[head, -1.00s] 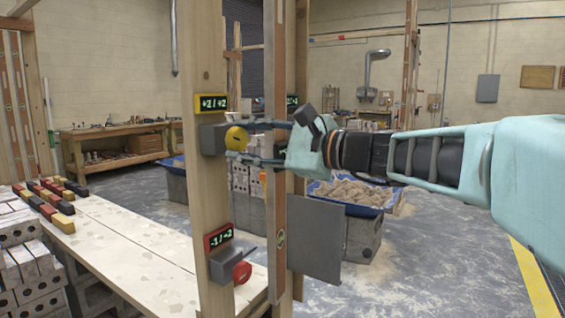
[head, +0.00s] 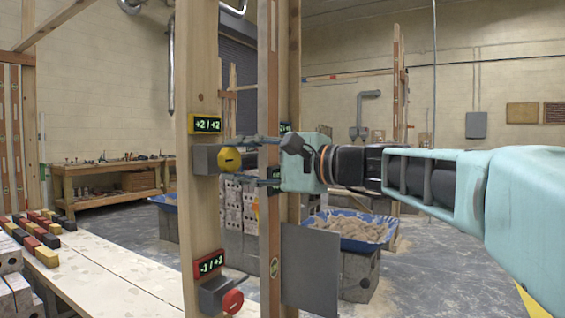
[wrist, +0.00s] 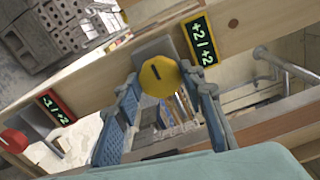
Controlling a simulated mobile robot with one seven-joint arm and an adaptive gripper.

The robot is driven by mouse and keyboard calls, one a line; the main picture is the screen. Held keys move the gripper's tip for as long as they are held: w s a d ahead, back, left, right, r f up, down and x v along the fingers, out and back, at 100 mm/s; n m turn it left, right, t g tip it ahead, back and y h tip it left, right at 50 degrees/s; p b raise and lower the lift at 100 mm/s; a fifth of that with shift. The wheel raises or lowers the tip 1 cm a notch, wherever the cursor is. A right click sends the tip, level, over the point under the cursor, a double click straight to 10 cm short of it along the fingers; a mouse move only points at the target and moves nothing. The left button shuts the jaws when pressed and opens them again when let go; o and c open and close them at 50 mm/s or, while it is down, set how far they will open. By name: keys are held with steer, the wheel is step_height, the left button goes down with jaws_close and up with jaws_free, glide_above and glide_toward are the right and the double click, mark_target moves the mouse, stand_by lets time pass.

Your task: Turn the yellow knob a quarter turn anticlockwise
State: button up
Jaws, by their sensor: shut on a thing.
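The yellow knob (head: 229,160) sits on a grey box on the wooden post, under a display (head: 207,124) reading +2 / +2. In the wrist view the knob (wrist: 160,78) faces me, with a short dark mark on its face. My gripper (head: 238,160) reaches in from the right with its fingers on either side of the knob. In the wrist view the fingertips (wrist: 164,85) flank the knob left and right, shut on it.
A second upright (head: 269,215) and a grey panel (head: 310,266) stand close to my arm. A table with coloured blocks (head: 42,255) is at left.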

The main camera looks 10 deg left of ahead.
steer(key=o, duration=1.2)
steer(key=shift+c, duration=0.2)
